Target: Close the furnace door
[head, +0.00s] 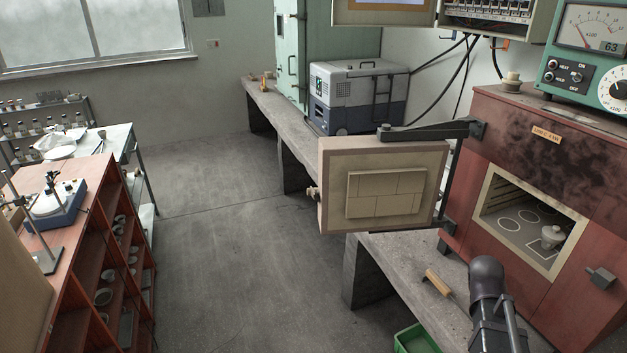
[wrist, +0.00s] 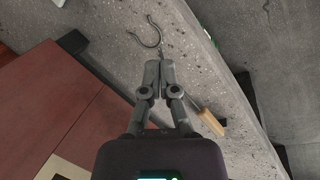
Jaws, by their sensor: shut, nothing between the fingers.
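The red furnace (head: 545,215) stands on the concrete bench at the right of the head view. Its door (head: 335,215) is swung wide open to the left on dark hinge arms (head: 430,131), with its pale brick lining (head: 385,193) facing me. A small knob shows at the door's left edge. The opening shows a pale lidded pot (head: 552,236) inside. In the wrist view, my gripper (wrist: 160,68) is shut and empty above the bench, with the red furnace body (wrist: 60,100) at left. In the head view my arm is at lower right; the fingertips are not clear there.
A hooked tool with a wooden handle (head: 438,283) lies on the bench (head: 395,262) in front of the furnace; its hook (wrist: 148,38) shows near my fingertips in the wrist view. A green crate (head: 416,340) is below.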

